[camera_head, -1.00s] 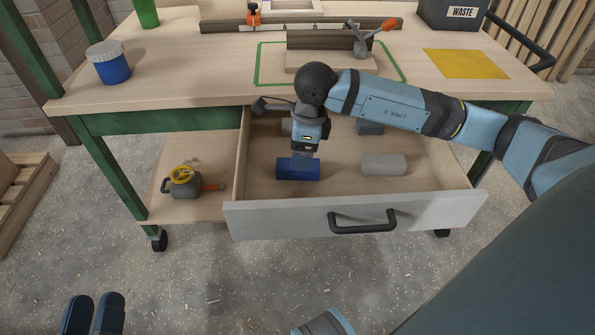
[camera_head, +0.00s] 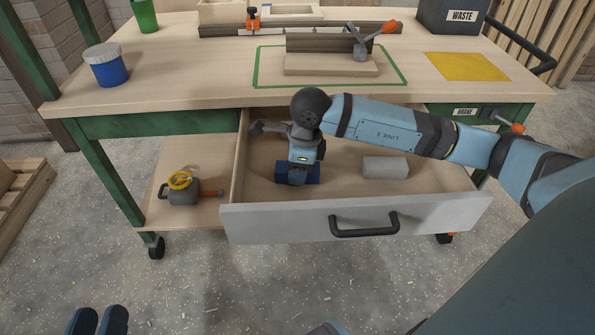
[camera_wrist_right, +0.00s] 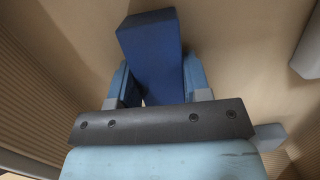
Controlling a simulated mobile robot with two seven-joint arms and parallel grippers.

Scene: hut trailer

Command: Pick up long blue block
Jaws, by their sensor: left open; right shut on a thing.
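The long blue block (camera_head: 314,173) is in the open drawer (camera_head: 300,223), left of its middle, partly hidden by my right gripper. My right gripper (camera_head: 298,179) reaches down onto it from above. In the right wrist view the block (camera_wrist_right: 150,50) stands out between the two light-blue fingers of my right gripper (camera_wrist_right: 158,82), which are shut on it from both sides. Whether the block is clear of the drawer floor I cannot tell. My left gripper (camera_head: 97,322) is open and empty at the bottom left, over the floor, far from the drawer.
A pale grey block (camera_head: 385,167) lies in the drawer to the right. The drawer's front has a black handle (camera_head: 363,226). The workbench above holds a blue jar (camera_head: 106,68), a clamp fixture (camera_head: 330,57), a yellow sheet (camera_head: 466,65) and a waste bin (camera_head: 460,18).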

